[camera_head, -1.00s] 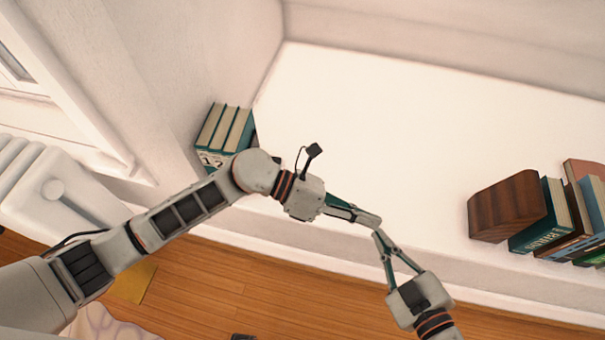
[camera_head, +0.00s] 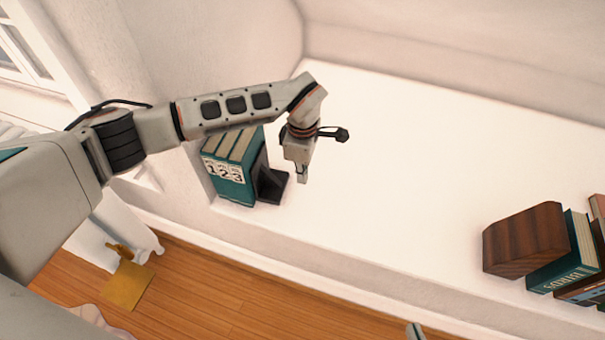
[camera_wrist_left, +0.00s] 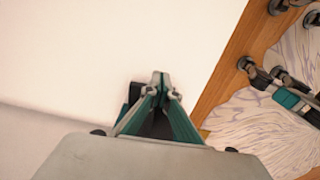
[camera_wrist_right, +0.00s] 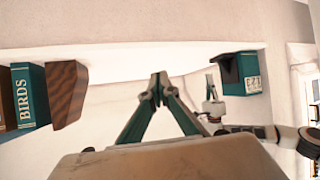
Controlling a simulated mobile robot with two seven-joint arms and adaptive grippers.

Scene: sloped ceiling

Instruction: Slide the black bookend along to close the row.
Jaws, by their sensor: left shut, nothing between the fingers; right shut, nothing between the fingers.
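The black bookend (camera_head: 272,184) stands on the white ledge at the right side of a short row of teal books (camera_head: 230,185) numbered 1, 2, 3. I cannot tell whether it touches the last book. My left gripper (camera_head: 303,178) is shut and empty, pointing down just right of the bookend. In the left wrist view the shut fingers (camera_wrist_left: 161,78) partly cover the dark bookend (camera_wrist_left: 134,92). My right gripper (camera_wrist_right: 160,80) is shut and empty in front of the ledge; only a fingertip (camera_head: 415,331) shows in the head view. The right wrist view also shows the bookend (camera_wrist_right: 228,68).
A brown wooden block (camera_head: 525,240) stands at the ledge's right beside several upright books (camera_head: 568,258). The white ledge (camera_head: 410,190) between the groups is bare. A wall bounds it behind, and the wooden floor (camera_head: 215,290) lies below its front edge.

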